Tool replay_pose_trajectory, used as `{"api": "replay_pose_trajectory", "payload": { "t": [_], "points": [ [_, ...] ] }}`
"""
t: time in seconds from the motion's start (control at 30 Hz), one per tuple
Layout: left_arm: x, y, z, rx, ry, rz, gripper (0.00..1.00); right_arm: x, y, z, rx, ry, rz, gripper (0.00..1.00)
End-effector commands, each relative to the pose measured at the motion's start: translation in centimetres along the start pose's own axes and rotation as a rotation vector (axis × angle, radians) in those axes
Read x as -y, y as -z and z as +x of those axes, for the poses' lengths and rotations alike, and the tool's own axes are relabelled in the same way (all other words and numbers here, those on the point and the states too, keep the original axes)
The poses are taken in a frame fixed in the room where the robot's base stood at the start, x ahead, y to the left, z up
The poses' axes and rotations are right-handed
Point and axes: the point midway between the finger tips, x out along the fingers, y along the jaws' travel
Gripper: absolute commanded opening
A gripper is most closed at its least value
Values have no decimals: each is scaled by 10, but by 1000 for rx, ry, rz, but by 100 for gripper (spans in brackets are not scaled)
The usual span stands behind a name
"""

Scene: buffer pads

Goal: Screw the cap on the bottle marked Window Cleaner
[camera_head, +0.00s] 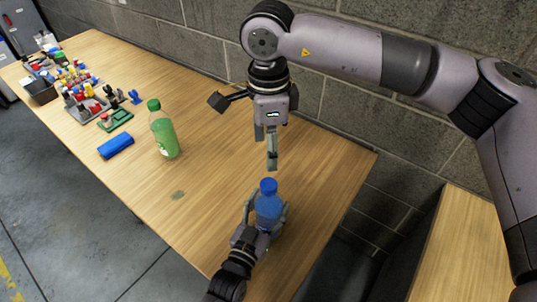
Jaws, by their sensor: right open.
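A blue bottle (268,209) stands upright near the front right of the wooden table. A blue cap (268,186) is at its top; how tightly it sits cannot be told. My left gripper (266,214) comes from below, with its fingers on both sides of the bottle body, shut on it. My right gripper (266,148) is open and empty, pointing down above the cap and apart from it. No Window Cleaner lettering is readable on either bottle.
The wooden table (205,205) has free room between the bottles. A blue block (115,145), a green board (116,119) and several coloured parts (76,78) lie at the left, with a dark bin (41,92). A block wall (200,40) runs behind.

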Motion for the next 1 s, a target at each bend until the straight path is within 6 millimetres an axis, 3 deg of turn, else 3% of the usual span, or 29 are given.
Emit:
{"api": "replay_pose_trajectory", "payload": {
  "t": [0.27,0.3,0.63,1.0],
  "points": [
    [0,0,0,1,0,0,0,0,0,-2,0,0,0,58],
    [0,0,0,1,0,0,62,0,0,-2,0,0,0,58],
    [0,0,0,0,0,0,84,0,0,-2,0,0,0,58],
    [0,0,-4,1,0,0,84,0,0,-2,0,0,0,58]
  ]
}}
